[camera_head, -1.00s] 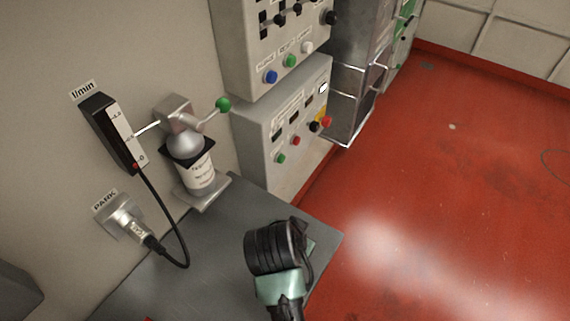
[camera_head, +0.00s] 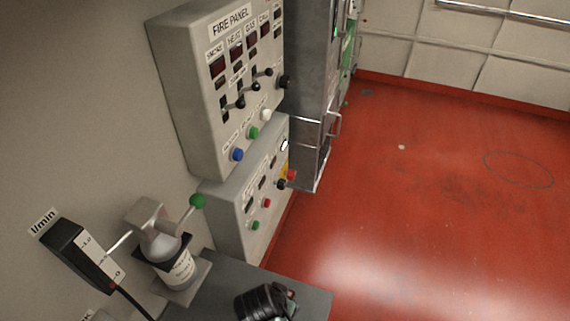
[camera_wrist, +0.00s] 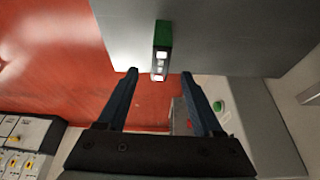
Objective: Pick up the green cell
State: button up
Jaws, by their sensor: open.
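The green cell (camera_wrist: 162,40) shows in the wrist view as a small block with a green end and a pale, marked lower part. It is at the edge of the grey bench top (camera_wrist: 225,35). My gripper (camera_wrist: 159,74) is open, its two dark fingers apart with nothing held between them. The cell lies beyond the fingertips, roughly in line with the gap. In the head view my wrist is over the bench top (camera_head: 222,290) at the bottom edge; my fingers and the cell cannot be made out there.
The fire panel (camera_head: 190,85) and a lower box with buttons (camera_head: 227,200) are on the wall. A bottle on a bracket (camera_head: 178,268) with a green-knobbed lever (camera_head: 197,201) and a flow meter (camera_head: 80,255) stand left. Open red floor (camera_head: 430,200) lies right.

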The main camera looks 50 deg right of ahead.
jog(key=shift+d+f, duration=0.2)
jog(key=shift+f, duration=0.15)
jog(key=shift+p+x, duration=0.65)
jog(key=shift+x, duration=1.6)
jog(key=shift+a, duration=0.1)
grip_shut()
